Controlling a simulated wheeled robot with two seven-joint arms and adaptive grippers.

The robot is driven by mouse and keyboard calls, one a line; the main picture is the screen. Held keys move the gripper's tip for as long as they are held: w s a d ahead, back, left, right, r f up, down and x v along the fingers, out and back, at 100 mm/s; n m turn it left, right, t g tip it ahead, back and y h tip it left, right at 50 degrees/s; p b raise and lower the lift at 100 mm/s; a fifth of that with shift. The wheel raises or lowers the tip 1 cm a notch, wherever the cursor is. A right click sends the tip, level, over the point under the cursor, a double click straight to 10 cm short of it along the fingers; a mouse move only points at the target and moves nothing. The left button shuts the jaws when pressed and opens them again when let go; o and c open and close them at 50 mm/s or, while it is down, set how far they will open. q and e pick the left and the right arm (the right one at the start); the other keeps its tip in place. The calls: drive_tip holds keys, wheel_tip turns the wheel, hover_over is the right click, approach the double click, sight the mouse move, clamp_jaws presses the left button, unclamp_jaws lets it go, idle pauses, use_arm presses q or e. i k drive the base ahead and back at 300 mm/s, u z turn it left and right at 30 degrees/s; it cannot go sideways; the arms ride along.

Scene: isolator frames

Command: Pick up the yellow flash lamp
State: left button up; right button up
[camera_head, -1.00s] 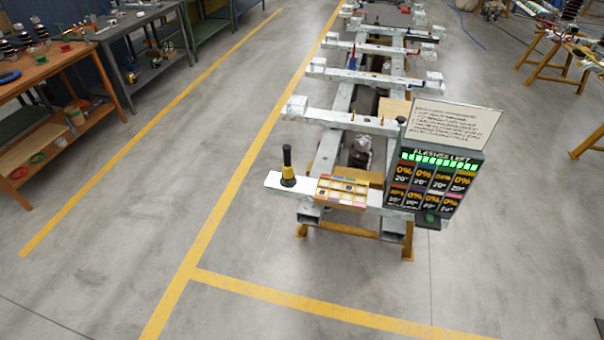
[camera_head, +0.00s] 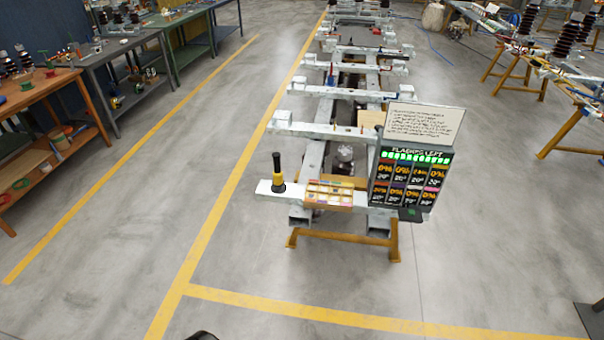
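The yellow flash lamp (camera_head: 278,174) is black with a yellow band near its lower part. It stands upright on the left end of the near white crossbeam (camera_head: 264,187) of the long frame. A shallow box with coloured compartments (camera_head: 330,194) sits to its right on the same beam. A small dark shape at the bottom edge may be part of my body; I cannot tell what it is. Neither gripper shows clearly, and nothing is touching the lamp.
A display panel with a white sign (camera_head: 425,124) stands at the beam's right end. An orange workbench (camera_head: 50,84) and a grey one stand at the left. Orange trestles (camera_head: 565,130) are at the right. The floor (camera_head: 110,270) in front is clear, with yellow lines.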

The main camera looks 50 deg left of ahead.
sight(278, 181)
drive_tip(key=z, duration=0.1)
drive_tip(key=i, duration=1.3)
drive_tip(key=u, duration=0.15)
